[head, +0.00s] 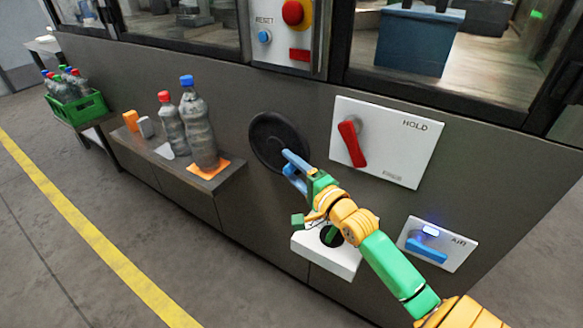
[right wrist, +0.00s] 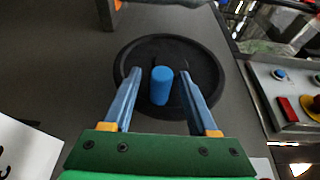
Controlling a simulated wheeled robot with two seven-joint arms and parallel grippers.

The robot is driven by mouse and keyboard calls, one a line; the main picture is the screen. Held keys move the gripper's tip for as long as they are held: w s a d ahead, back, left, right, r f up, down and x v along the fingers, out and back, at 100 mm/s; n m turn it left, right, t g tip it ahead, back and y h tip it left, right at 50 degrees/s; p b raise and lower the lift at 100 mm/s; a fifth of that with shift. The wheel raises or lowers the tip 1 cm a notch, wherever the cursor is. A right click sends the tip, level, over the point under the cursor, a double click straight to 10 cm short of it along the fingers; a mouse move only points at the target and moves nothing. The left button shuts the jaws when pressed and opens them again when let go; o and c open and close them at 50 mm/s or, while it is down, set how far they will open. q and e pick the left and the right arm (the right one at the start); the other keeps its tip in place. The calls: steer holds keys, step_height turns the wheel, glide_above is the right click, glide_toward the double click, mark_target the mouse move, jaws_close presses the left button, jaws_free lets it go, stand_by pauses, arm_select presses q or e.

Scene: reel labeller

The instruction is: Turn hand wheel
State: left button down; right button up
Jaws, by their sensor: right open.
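The hand wheel (head: 270,135) is a round black disc on the grey front of the machine. It also fills the middle of the right wrist view (right wrist: 170,48). A blue upright peg handle (right wrist: 161,86) stands out from the wheel. My right gripper (head: 289,160) is at the lower right part of the wheel in the head view. In the right wrist view its two blue fingers (right wrist: 160,73) are open, one on each side of the handle, with a visible gap on both sides. The handle is hard to tell from the fingers in the head view. My left gripper is not in view.
A HOLD panel (head: 400,150) with a red lever is right of the wheel. A blue-levered panel (head: 437,243) and a white box (head: 343,262) are below. A shelf (head: 200,183) with bottles is left. The RESET panel (head: 284,50) is above.

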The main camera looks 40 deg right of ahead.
jaws_close()
stand_by(1.4)
